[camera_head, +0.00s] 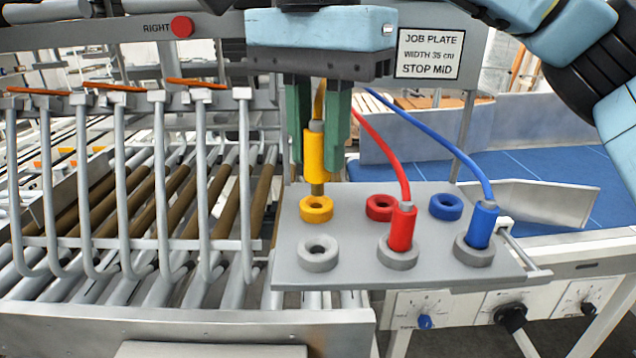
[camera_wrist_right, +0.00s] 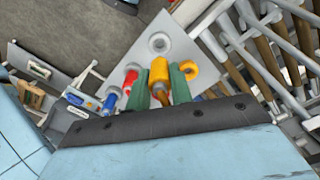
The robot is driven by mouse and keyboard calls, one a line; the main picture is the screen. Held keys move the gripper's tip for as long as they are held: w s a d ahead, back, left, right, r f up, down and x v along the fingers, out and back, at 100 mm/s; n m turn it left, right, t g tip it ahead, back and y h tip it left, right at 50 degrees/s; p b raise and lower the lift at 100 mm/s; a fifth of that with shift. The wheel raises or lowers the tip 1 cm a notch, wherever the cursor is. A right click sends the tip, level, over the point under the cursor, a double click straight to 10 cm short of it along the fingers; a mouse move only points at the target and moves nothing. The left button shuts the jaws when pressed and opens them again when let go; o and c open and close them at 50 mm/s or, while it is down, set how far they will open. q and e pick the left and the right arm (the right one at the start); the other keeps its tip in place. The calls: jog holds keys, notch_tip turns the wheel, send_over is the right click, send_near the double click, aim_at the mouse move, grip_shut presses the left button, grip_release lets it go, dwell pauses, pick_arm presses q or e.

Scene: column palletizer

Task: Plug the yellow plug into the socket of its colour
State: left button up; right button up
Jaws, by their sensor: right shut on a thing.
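The yellow plug (camera_head: 314,155) hangs upright between the green fingers of my right gripper (camera_head: 317,150), which is shut on it. Its dark tip is just above the yellow socket ring (camera_head: 316,208) in the back row of the grey plate (camera_head: 350,281); whether the tip touches or enters the hole I cannot tell. In the right wrist view the yellow plug (camera_wrist_right: 159,72) sits between the fingers, with the yellow ring (camera_wrist_right: 187,70) beside it. The red plug (camera_head: 402,228) and blue plug (camera_head: 482,225) stand in grey front sockets. My left gripper is not in view.
A grey socket (camera_head: 318,253) at front left is empty. The red ring (camera_head: 382,207) and blue ring (camera_head: 446,206) are empty in the back row. Red and blue cables arch up behind the plate. Metal rods and rollers (camera_head: 160,200) lie left; a sign (camera_head: 429,54) stands behind.

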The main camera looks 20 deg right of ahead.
jog(key=shift+r, duration=0.9)
jog(key=w+d+f+p, duration=0.2)
jog(key=w+f, duration=0.2)
jog(key=w, duration=0.4)
jog(key=shift+w+d+f, duration=0.15)
jog(key=shift+w+d, duration=0.05)
jog(key=shift+f+b, duration=1.65)
jog(key=shift+f, duration=1.15)
dwell(2.8)
jog(key=o, duration=1)
